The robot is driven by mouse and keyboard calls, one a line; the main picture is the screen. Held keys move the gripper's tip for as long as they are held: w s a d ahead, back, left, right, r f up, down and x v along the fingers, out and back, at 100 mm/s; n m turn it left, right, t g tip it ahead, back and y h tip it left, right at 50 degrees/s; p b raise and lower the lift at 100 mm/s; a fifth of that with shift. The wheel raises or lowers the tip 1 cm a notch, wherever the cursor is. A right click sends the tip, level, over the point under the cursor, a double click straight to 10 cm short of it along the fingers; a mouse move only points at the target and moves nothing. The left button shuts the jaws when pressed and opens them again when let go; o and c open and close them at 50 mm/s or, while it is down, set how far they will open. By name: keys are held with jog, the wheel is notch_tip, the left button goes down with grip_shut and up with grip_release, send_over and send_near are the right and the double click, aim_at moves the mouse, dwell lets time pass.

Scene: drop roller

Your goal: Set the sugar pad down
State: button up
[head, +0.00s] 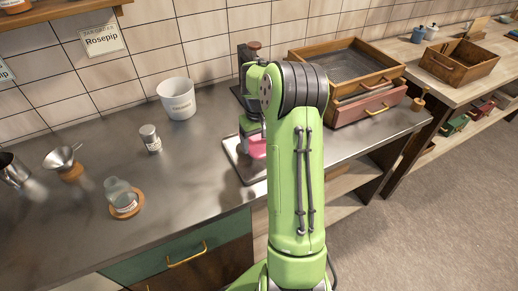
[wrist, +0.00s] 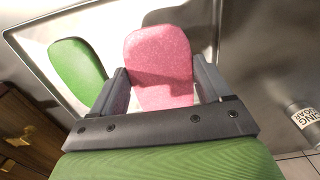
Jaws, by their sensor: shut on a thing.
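The sugar pad, a pink speckled rounded piece (wrist: 160,65), sits between the two dark fingers of my gripper (wrist: 162,90) in the wrist view. My gripper is shut on it. In the head view the pink pad (head: 256,147) shows just left of my green arm, over a shallow metal tray (head: 239,163). I cannot tell whether the pad touches the tray. A green rounded piece (wrist: 77,68) lies left of the pad in the wrist view. My arm hides much of the tray in the head view.
A lidded, labelled jar (head: 150,138), a white bucket (head: 177,98), a glass jar on a round mat (head: 126,209) and a funnel (head: 62,157) stand on the counter. Wooden drawers (head: 352,90) stand right of my arm.

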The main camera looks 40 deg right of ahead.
aim_at(256, 145)
jog(key=shift+w+f+b, duration=0.15)
jog(key=shift+f+b, duration=0.25)
jog(key=shift+f, duration=2.1)
jog(key=o, duration=1.1)
jog(key=shift+r, duration=0.1)
